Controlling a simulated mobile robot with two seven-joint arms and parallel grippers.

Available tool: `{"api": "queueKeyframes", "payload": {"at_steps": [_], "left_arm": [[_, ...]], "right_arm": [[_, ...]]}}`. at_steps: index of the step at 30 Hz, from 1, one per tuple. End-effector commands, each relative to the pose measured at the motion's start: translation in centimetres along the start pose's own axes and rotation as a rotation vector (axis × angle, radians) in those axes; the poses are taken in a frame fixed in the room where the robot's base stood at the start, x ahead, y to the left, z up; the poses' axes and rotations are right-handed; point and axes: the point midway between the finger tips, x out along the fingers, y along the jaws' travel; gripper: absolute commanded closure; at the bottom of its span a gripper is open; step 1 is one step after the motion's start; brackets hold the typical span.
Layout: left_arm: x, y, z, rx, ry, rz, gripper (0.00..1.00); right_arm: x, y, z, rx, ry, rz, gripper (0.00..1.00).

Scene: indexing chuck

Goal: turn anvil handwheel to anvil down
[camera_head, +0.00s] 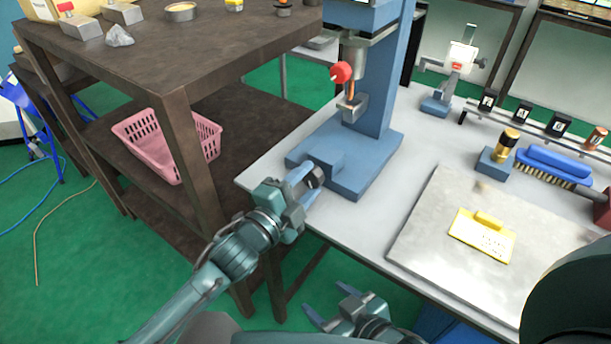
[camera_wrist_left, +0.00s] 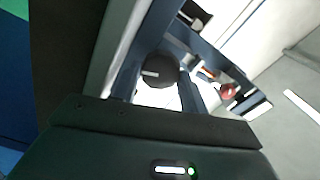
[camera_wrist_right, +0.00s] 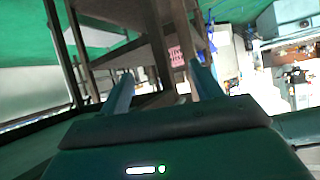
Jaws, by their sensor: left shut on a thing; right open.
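The anvil handwheel (camera_head: 317,178) is a small black round knob on the left side of the blue press base (camera_head: 360,178). In the left wrist view the black handwheel (camera_wrist_left: 160,72), with a short white mark on its face, sits between the fingers. My left gripper (camera_head: 308,180) is shut on it, and its fingers partly cover the knob in the head view. My right gripper (camera_head: 330,303) is open and empty, low in front of the table edge. The right wrist view shows its two fingers (camera_wrist_right: 163,92) apart with nothing between them.
The press column carries a red knob (camera_head: 341,72) above the base. A brown shelf (camera_head: 205,70) with a pink basket (camera_head: 172,145) stands close on the left. A blue brush (camera_head: 553,163) lies farther back.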

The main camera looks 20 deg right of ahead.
Motion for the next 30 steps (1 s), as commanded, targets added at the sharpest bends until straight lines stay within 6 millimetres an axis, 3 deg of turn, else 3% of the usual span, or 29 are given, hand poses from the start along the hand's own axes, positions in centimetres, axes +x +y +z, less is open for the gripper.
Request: {"api": "queueKeyframes", "payload": {"at_steps": [6, 30], "left_arm": [[0.0, -0.1, -0.1, -0.211, -0.001, 0.003, 0.8], [0.0, -0.2, 0.1, -0.969, -0.002, 0.002, 0.8]], "right_arm": [[-0.6, 0.1, -0.9, -0.024, -0.008, 0.005, 0.36], [-1.2, 1.1, -1.0, 0.001, -0.055, 0.042, 0.36]]}}
